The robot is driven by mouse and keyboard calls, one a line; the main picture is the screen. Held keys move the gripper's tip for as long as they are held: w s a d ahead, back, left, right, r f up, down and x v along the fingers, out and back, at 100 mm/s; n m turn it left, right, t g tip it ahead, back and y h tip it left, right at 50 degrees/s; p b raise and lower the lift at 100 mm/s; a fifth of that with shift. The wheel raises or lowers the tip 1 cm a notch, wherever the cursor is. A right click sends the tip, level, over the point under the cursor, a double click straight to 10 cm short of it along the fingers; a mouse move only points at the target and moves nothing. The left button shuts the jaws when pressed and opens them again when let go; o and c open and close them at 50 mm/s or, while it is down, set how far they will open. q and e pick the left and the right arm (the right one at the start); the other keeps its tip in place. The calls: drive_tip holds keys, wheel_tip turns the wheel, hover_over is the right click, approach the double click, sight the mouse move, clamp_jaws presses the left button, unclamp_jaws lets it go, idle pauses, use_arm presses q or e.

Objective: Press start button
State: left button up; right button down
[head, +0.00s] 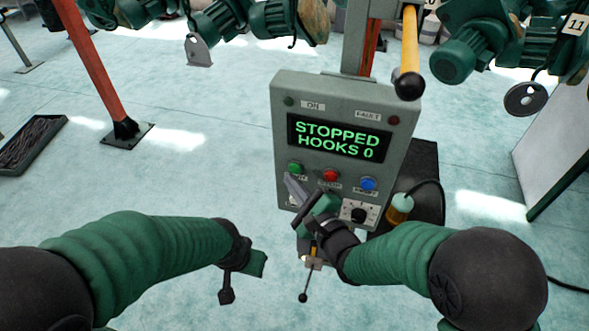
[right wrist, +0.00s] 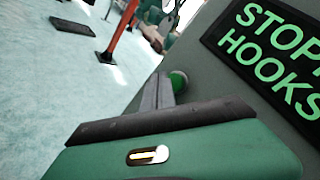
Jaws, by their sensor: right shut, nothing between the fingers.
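A grey control box (head: 346,100) stands on a post in the head view. Its screen (head: 338,139) reads "STOPPED HOOKS 0" in green. The green button (head: 295,168) is at the left of the button row; its label is partly hidden. It also shows in the right wrist view (right wrist: 179,84), just beyond the fingertips. My right gripper (head: 290,181) is shut and empty, its tips close below the green button; I cannot tell whether they touch. The fingers also show in the right wrist view (right wrist: 160,90). My left gripper (head: 257,264) is low and left of the box, its jaws unclear.
A red button (head: 330,175) and a blue button (head: 369,184) sit right of the green one, with a black knob (head: 358,215) below. A yellow-handled lever (head: 409,50) hangs at the upper right. Green hoist parts (head: 225,25) hang above. The floor left of the box is mostly clear.

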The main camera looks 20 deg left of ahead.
idle(0.4)
drive_tip(key=shift+w+r, duration=0.1)
drive_tip(key=shift+w, duration=0.25)
